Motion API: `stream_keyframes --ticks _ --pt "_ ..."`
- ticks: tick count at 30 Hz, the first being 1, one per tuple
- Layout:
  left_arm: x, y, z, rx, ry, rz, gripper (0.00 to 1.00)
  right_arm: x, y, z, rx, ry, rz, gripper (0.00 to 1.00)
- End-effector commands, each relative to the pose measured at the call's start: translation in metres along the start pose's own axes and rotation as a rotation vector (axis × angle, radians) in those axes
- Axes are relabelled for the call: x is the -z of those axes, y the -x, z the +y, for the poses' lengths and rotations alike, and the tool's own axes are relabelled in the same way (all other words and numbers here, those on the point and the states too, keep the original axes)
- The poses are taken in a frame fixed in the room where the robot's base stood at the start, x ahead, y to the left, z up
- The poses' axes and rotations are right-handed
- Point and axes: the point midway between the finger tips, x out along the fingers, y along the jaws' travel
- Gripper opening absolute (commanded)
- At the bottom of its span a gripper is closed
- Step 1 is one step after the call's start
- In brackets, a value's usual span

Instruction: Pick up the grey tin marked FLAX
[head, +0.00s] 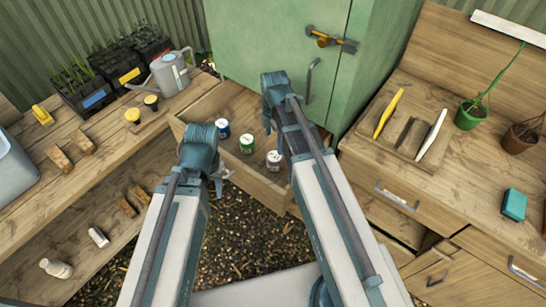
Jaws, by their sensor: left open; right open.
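Three small tins stand in a row in an open wooden drawer below the green cabinet, in the head view. One has a blue label (221,128), one a green label (246,144), and the nearest is pale grey-white with a dark marking (273,160). The lettering is too small to read, so I cannot confirm which says FLAX. My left gripper (221,181) is open and empty, left of and nearer than the pale tin. My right gripper (268,122) is open, beyond and above the pale tin, close to the drawer's right side. My arms hide part of the drawer.
The green cabinet (270,50) stands behind the drawer (212,102). A left bench holds a watering can (169,74), seedling trays (88,95) and wooden blocks. Dark ground shows between the benches.

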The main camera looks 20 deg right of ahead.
Motion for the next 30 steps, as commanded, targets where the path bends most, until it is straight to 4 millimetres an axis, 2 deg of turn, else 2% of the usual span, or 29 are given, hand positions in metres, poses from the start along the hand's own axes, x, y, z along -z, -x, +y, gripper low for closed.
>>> stream_keyframes --ticks 8,22,30 --pt "0.001 -0.018 0.002 0.0 0.0 0.0 0.45 0.0 -0.018 0.0 0.0 0.0 0.0 1.0" --pt "0.005 -0.081 0.008 0.0 0.0 0.0 0.45 0.0 -0.082 0.0 0.0 0.0 0.0 1.0" --pt "0.005 -0.086 0.008 0.0 0.0 0.0 0.45 0.0 -0.086 0.0 0.0 0.0 0.0 1.0"
